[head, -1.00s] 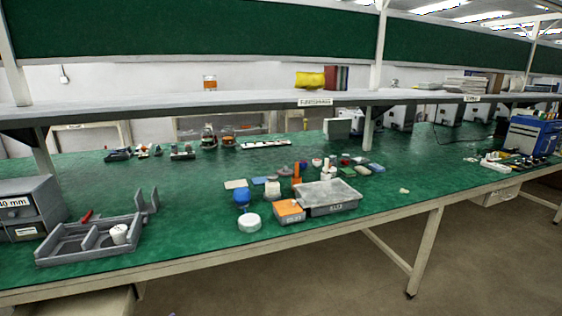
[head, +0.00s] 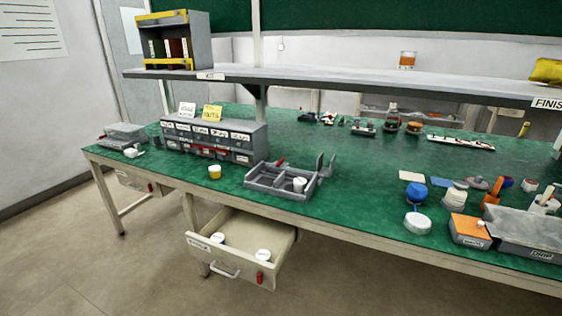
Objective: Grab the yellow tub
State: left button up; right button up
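In the head view, a small yellow tub (head: 215,172) with a pale top stands upright on the green bench, near its front edge. It is just in front of the grey drawer cabinet and left of the grey divided tray. Neither of my grippers shows in the head view. Nothing touches the tub.
An open drawer (head: 240,250) with white-lidded tubs juts out below the bench front. A grey drawer cabinet (head: 214,137) stands behind the tub. A grey divided tray (head: 268,192) holds a white container (head: 299,184). Floor (head: 90,250) at the left is clear.

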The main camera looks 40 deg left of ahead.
aim_at(215, 170)
jog(key=u, duration=1.9)
